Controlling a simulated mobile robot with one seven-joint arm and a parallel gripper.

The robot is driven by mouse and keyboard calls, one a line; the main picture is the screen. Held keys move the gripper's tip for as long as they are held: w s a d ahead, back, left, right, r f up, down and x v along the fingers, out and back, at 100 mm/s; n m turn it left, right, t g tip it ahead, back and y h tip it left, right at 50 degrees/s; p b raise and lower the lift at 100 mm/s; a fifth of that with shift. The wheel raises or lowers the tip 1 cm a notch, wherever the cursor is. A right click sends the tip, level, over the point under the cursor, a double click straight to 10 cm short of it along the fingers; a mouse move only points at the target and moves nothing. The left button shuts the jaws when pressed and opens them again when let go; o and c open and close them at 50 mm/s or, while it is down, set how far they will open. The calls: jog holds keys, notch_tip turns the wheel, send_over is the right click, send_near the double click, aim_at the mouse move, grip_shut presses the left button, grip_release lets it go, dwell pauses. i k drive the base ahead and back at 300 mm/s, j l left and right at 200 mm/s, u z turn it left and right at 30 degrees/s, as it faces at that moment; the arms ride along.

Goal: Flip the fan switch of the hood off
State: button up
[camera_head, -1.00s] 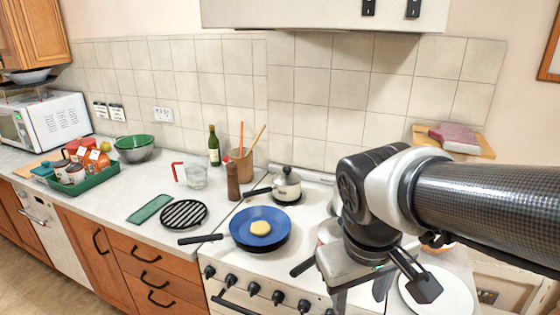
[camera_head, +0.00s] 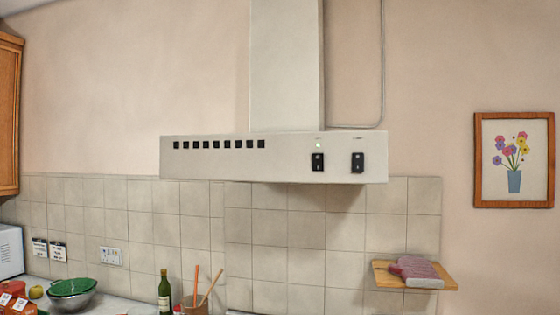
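The white range hood (camera_head: 220,158) hangs on the wall with a tall chimney (camera_head: 286,65) above it. Its front panel carries two black rocker switches on the right side, a left switch (camera_head: 318,162) and a right switch (camera_head: 357,162). The tiny labels above the switches are too small to read, so I cannot tell which is the fan switch. My gripper is not in view now, and nothing covers the switches.
A wooden shelf (camera_head: 440,278) with sliced meat (camera_head: 417,272) sits on the wall below right of the hood. A framed flower picture (camera_head: 514,160) hangs at right. A green bottle (camera_head: 164,292) and a utensil pot (camera_head: 194,306) stand below. Space before the hood looks clear.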

aim_at(317, 159)
jog(key=j+z, duration=0.8)
jog(key=z, duration=0.2)
jog(key=k+j+z, duration=0.15)
jog(key=j, duration=0.2)
jog(key=j+z, duration=0.1)
jog(key=j, duration=0.25)
jog(key=k+j+z, duration=0.15)
jog(key=j, duration=0.2)
jog(key=k+j, duration=0.15)
jog(key=j, duration=0.25)
jog(key=k+j, duration=0.15)
jog(key=j, duration=0.25)
jog(key=k+j, duration=0.15)
jog(key=j, duration=0.25)
jog(key=k+j+z, duration=0.1)
jog(key=j, duration=0.25)
jog(key=k+j, duration=0.25)
jog(key=j, duration=0.15)
